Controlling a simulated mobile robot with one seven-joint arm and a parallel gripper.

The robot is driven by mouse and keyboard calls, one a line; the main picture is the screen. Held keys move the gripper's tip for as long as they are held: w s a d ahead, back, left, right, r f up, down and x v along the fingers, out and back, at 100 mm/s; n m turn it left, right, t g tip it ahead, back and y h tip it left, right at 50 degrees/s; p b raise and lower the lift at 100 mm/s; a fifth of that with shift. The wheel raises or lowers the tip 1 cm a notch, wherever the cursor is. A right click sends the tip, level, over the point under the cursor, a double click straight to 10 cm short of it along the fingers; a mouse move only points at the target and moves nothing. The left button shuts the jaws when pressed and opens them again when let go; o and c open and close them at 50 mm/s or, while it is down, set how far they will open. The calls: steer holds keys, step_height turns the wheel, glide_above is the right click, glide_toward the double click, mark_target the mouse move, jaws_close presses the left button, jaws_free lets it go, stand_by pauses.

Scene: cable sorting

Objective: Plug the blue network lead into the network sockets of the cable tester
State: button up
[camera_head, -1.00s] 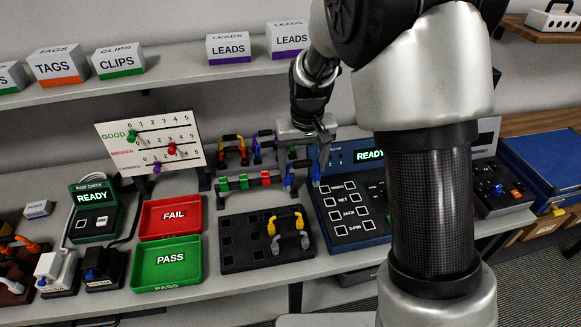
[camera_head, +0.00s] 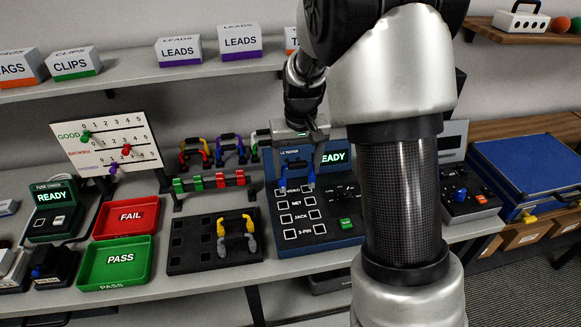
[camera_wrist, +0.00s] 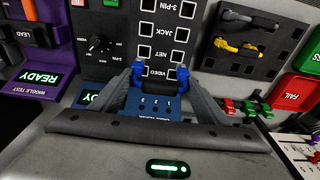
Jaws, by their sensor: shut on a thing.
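The blue network lead has a dark bridge between two blue plugs (camera_head: 311,180); it also shows in the wrist view (camera_wrist: 182,74). My gripper (camera_head: 298,165) is shut on this lead, with a finger near each plug in the wrist view (camera_wrist: 160,80). The lead is over the upper part of the cable tester (camera_head: 331,228), by the VIDEO row. The tester has paired square sockets labelled VIDEO, NET, JACK and 3-PIN. The network sockets (camera_head: 304,203) look empty, just below the plugs in the head view. Whether the plugs touch the panel I cannot tell.
A lead rack (camera_head: 210,183) with green and red clips stands left of the tester. A black socket block (camera_head: 190,262) holds a yellow-and-grey lead (camera_head: 236,236). Red FAIL (camera_head: 125,222) and green PASS (camera_head: 118,262) trays lie further left. My arm hides the tester's right side.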

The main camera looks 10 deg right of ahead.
steer(key=shift+f+b, duration=1.95)
steer(key=shift+f, duration=0.8)
steer(key=shift+f+b, duration=0.65)
steer(key=shift+f, duration=0.2)
stand_by(0.3)
steer(key=o, duration=1.4)
steer(key=shift+r+p, duration=2.8)
steer(key=shift+r, duration=1.25)
